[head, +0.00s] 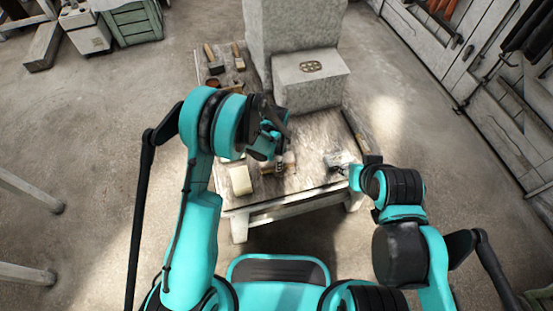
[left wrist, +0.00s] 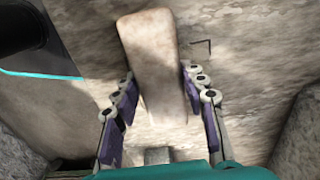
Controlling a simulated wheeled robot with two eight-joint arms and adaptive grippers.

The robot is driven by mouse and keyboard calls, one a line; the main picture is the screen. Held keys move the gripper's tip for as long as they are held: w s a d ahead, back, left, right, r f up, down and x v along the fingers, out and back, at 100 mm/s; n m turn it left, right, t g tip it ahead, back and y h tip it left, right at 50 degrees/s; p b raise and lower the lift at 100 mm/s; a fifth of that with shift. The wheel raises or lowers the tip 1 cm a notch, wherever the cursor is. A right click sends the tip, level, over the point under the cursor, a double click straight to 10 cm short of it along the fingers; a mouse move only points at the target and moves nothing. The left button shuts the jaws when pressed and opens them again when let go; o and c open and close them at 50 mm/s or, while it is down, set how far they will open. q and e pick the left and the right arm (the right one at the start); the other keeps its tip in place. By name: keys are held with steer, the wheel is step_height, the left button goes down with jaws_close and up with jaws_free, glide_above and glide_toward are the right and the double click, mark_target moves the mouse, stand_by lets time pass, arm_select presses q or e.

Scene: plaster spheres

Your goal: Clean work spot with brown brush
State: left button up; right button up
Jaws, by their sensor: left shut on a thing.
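The brush (left wrist: 150,50), as it appears, is a pale tan-brown, elongated block between the two fingers of my left gripper (left wrist: 157,82) in the left wrist view. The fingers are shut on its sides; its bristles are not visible. In the head view my left gripper (head: 279,163) is low over the front left of the worktable (head: 315,179), and the arm hides most of the brush. The tabletop is blotched grey-white, and a dark corner mark (left wrist: 205,43) shows right of the brush. My right gripper (head: 356,172) is at the table's right edge; its fingers are unclear.
A pale block (head: 240,180) lies at the table's front left. A stone block (head: 310,82) stands at the back before a taller one (head: 290,25). Several small tools (head: 212,62) lie at the far left. A whitish crumpled item (head: 339,160) is by my right gripper.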

arm_select(q)
steer(key=shift+f, duration=0.45)
steer(key=shift+d, duration=0.1)
steer(key=shift+w+d, duration=0.2)
steer(key=shift+d, duration=0.3)
steer(key=shift+w+d, duration=0.15)
steer(key=shift+d, duration=0.3)
steer(key=shift+s+a, duration=0.25)
steer(key=shift+a, duration=0.45)
steer(key=shift+s+a, duration=0.2)
steer(key=shift+a, duration=0.5)
steer(key=shift+s+a, duration=0.25)
steer(key=shift+a, duration=0.45)
steer(key=shift+d, duration=0.15)
steer(key=shift+w+d, duration=0.25)
steer(key=shift+d, duration=0.4)
steer(key=shift+w+d, duration=0.2)
steer(key=shift+d, duration=0.5)
steer(key=shift+w+d, duration=0.25)
steer(key=shift+d, duration=0.4)
